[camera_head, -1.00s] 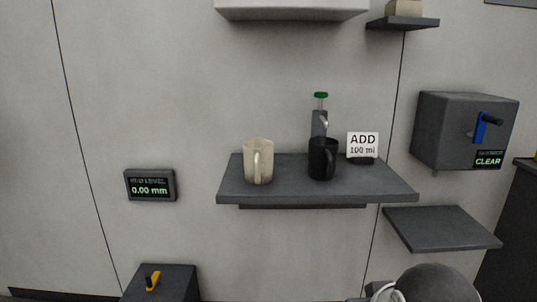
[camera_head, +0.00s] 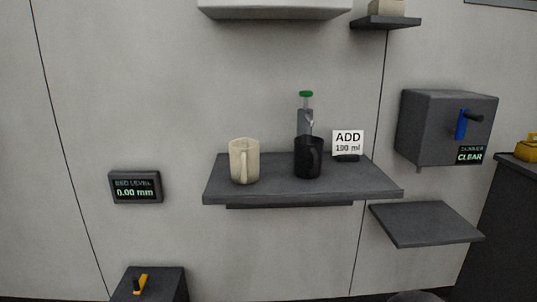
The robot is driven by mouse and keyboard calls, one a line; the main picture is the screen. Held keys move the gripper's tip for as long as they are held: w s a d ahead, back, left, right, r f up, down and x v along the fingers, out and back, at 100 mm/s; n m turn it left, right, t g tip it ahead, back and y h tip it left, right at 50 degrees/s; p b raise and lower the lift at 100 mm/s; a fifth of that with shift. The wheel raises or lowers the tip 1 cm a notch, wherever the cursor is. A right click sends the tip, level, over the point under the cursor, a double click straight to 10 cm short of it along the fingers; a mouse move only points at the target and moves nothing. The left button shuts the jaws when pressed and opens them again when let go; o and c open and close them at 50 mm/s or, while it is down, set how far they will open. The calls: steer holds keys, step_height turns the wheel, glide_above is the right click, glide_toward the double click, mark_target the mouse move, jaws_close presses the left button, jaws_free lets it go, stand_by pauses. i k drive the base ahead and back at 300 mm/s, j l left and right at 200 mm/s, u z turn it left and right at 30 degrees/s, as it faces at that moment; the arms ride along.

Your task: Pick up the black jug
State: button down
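The black jug (camera_head: 308,158) stands upright on the dark grey wall shelf (camera_head: 365,186), right of the shelf's middle. Its handle faces the front right. A cream jug (camera_head: 243,160) stands on the same shelf to its left, with a clear gap between them. My gripper cannot be seen; only a dark rounded part, probably of my arm, shows at the bottom edge.
A green-capped bottle or dispenser (camera_head: 305,112) stands right behind the black jug. A small "ADD 100 ml" sign (camera_head: 348,143) stands to its right. A grey box with a blue lever (camera_head: 447,125) hangs at right, above a lower shelf (camera_head: 425,223). A white unit (camera_head: 275,9) hangs overhead.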

mark_target(308, 149)
steer(key=i+l+u, duration=0.15)
steer(key=u, duration=0.2)
steer(key=i+l+u, duration=0.15)
steer(key=u, duration=0.2)
steer(key=i+l+u, duration=0.1)
steer(key=u, duration=0.25)
steer(key=l, duration=0.1)
